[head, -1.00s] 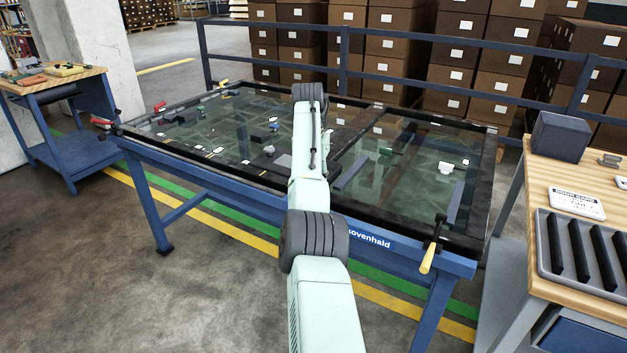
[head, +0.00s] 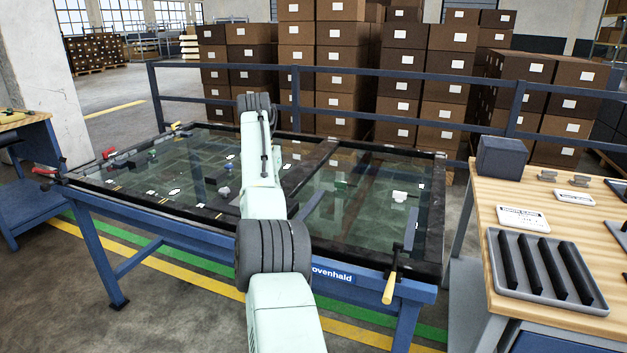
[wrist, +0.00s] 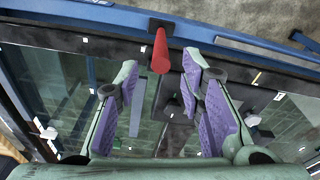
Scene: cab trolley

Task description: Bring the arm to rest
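My arm (head: 262,170) reaches forward over the glass-topped blue table (head: 205,258). In the head view its far end hides my gripper. In the wrist view my gripper (wrist: 158,82) has its two purple-padded fingers spread apart, with nothing between the pads. A red cylindrical handle (wrist: 160,50) on a dark mount shows beyond the fingertips, near a blue rail. I cannot tell whether the fingers touch it, but a gap shows on both sides.
A wooden bench at right holds a dark grey box (head: 502,157), a door card (head: 522,218) and a slotted grey tray (head: 547,268). A yellow-handled clamp (head: 391,287) hangs on the table's near edge. A blue railing (head: 400,73) and stacked cartons stand behind.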

